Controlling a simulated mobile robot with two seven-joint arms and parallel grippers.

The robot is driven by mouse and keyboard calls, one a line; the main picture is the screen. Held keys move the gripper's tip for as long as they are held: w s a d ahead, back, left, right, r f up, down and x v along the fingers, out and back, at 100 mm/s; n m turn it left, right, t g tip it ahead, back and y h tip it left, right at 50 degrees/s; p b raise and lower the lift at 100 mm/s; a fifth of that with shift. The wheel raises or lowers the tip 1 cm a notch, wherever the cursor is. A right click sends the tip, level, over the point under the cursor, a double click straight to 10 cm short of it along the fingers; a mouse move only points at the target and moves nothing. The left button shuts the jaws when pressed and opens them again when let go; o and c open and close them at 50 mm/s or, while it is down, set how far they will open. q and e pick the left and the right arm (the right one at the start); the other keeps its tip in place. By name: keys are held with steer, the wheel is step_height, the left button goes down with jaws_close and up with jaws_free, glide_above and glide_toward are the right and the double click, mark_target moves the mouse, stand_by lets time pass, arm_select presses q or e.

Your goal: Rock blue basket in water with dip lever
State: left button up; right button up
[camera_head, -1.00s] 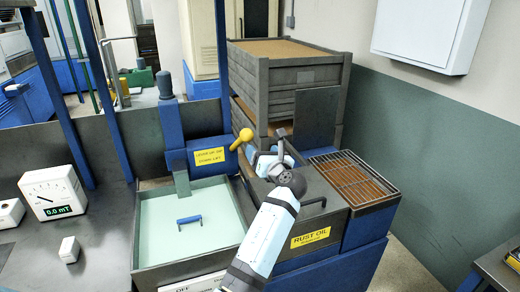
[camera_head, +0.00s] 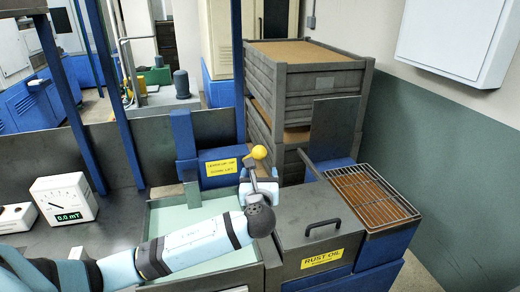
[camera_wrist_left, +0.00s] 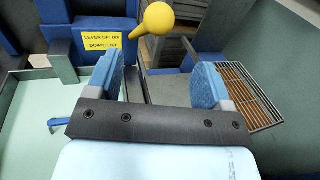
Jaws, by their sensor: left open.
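The dip lever shows as a yellow ball knob (camera_head: 259,152) beside a yellow label (camera_head: 222,167) on a blue housing. The knob also shows in the left wrist view (camera_wrist_left: 159,19). My left gripper (camera_head: 262,178) is open and empty just below the knob, with its blue fingertips (camera_wrist_left: 158,75) apart and the knob beyond them. The water tank (camera_head: 160,222) holds pale green water and is partly covered by my left arm. Of the basket, only a blue handle (camera_wrist_left: 56,122) shows at the left of the wrist view. My right gripper is out of view.
A grey lidded rust oil box (camera_head: 317,218) stands right of the tank, with a wire rack (camera_head: 370,192) beyond it. Stacked grey crates (camera_head: 312,80) rise behind. A meter (camera_head: 64,198) stands on the bench at left.

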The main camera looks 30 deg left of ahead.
mark_target(259, 156)
arm_select(q)
steer(key=p+x, duration=0.2)
steer(key=x, duration=0.9)
steer(key=shift+a+r, duration=0.1)
steer(key=shift+r, duration=0.05)
steer(key=shift+w+a, duration=0.35)
steer(key=shift+w, duration=0.2)
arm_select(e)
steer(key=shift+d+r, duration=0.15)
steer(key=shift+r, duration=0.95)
